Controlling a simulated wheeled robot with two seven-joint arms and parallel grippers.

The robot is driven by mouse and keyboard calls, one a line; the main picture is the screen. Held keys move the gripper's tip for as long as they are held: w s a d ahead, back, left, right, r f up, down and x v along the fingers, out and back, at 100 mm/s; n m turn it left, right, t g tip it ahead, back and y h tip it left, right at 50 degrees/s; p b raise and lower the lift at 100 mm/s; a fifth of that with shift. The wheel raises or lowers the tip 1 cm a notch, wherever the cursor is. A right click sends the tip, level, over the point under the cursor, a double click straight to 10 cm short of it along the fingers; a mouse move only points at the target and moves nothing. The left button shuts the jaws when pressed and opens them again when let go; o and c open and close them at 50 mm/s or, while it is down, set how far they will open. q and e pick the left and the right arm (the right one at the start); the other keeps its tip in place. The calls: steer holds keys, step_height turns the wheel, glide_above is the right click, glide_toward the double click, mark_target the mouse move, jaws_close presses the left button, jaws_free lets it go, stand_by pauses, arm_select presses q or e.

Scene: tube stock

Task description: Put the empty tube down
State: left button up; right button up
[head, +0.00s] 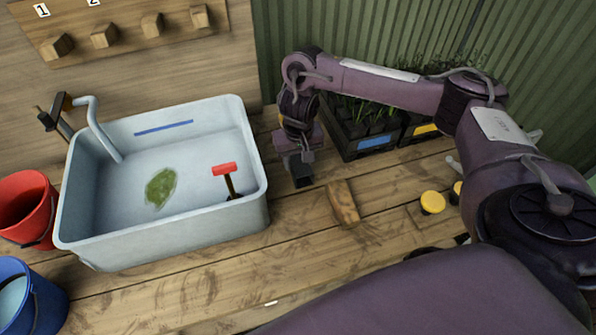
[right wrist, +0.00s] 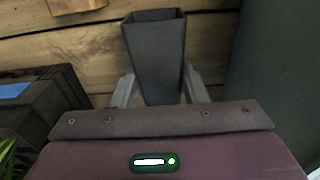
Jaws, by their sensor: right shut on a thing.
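The empty tube, a dark grey square tapered pot, shows in the right wrist view (right wrist: 155,55) with its open mouth towards the top and nothing visible inside. In the head view only a dark part of it (head: 302,178) shows below the jaws. My right gripper (head: 299,163) is shut on the tube, with one finger on each side of it in the right wrist view (right wrist: 159,88). It is over the plank bench, just right of the sink. I cannot tell whether the tube touches the planks. My left gripper is not in view.
A pale sink (head: 255,150) with a red-topped tool (head: 224,169) stands left of the gripper. Dark plant crates (head: 347,150) stand to the right. A wooden block (head: 343,203) and a yellow-topped item (head: 432,202) are on the bench (head: 300,225). Buckets stand far left.

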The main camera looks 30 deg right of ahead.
mark_target(298, 168)
steer(key=shift+f, duration=1.95)
steer(key=o, duration=0.9)
steer(key=shift+f, duration=0.1)
steer(key=shift+o, duration=0.2)
steer(key=shift+r, duration=0.3)
steer(key=r+p, duration=0.1)
steer(key=r, duration=0.3)
steer(key=r+p, duration=0.1)
steer(key=r, duration=0.2)
steer(key=r+p, duration=0.2)
steer(key=r, duration=0.2)
steer(key=shift+s+r, duration=0.3)
steer(key=shift+r, duration=0.05)
